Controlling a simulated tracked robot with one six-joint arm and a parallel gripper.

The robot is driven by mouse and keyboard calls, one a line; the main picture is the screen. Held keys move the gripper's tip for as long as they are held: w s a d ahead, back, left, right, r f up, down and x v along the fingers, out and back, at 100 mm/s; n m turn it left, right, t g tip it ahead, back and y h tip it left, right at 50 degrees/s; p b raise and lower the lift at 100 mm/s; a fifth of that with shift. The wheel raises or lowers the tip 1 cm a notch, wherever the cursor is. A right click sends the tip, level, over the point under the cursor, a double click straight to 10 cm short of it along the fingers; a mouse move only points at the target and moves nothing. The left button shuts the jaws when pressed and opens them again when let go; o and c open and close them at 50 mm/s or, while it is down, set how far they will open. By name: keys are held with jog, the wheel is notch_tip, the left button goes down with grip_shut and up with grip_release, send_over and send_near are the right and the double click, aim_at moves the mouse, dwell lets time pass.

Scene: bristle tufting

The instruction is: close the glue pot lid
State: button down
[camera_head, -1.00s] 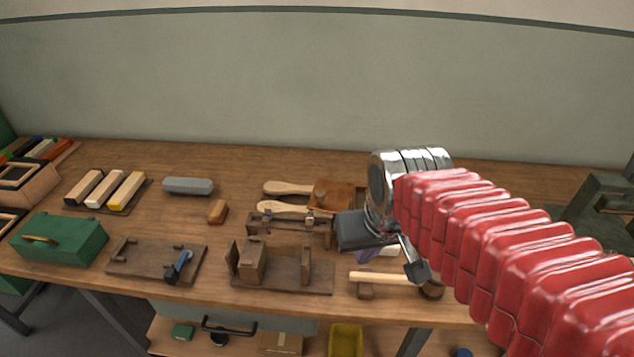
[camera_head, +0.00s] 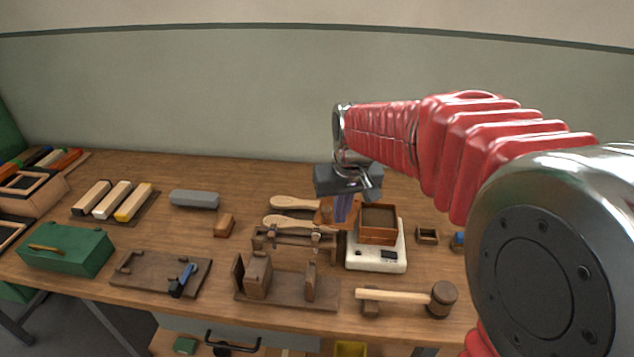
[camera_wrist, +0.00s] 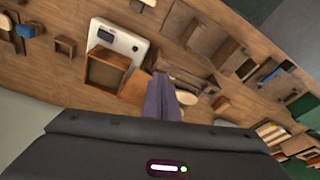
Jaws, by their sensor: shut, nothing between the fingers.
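I cannot make out a glue pot or its lid for certain in either view; my arm covers the right part of the bench in the head view. My gripper (camera_head: 343,208) points down above the middle of the bench, beside the white scale (camera_head: 376,258). Its purple fingers also show in the wrist view (camera_wrist: 161,98), close together and empty. A blue item (camera_head: 458,240), partly hidden by my arm, stands right of the scale; a blue item also shows at the wrist view's upper left (camera_wrist: 27,31).
An open wooden box (camera_head: 377,224) sits on the scale. A small wooden frame (camera_head: 427,235) stands right of it. A mallet (camera_head: 405,297) lies in front. Wooden-handled brushes (camera_head: 292,203) and a wooden jig (camera_head: 258,275) are left of my gripper. A green box (camera_head: 66,248) stands far left.

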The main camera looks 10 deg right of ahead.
jog(key=w+a+r+t, duration=0.1)
jog(key=w+r, duration=0.1)
jog(key=w, duration=1.2)
jog(key=shift+w+a+r+n, duration=0.25)
jog(key=shift+w+a+n, duration=0.05)
jog(key=shift+a+n, duration=0.1)
jog(key=shift+f, duration=0.1)
jog(key=shift+s+d+f, duration=0.1)
jog(key=shift+s+f, duration=0.05)
jog(key=shift+f, duration=2.35)
jog(key=shift+s+f, duration=0.15)
jog(key=shift+f, duration=2.3)
jog(key=shift+s+n, duration=0.15)
jog(key=shift+n, duration=0.15)
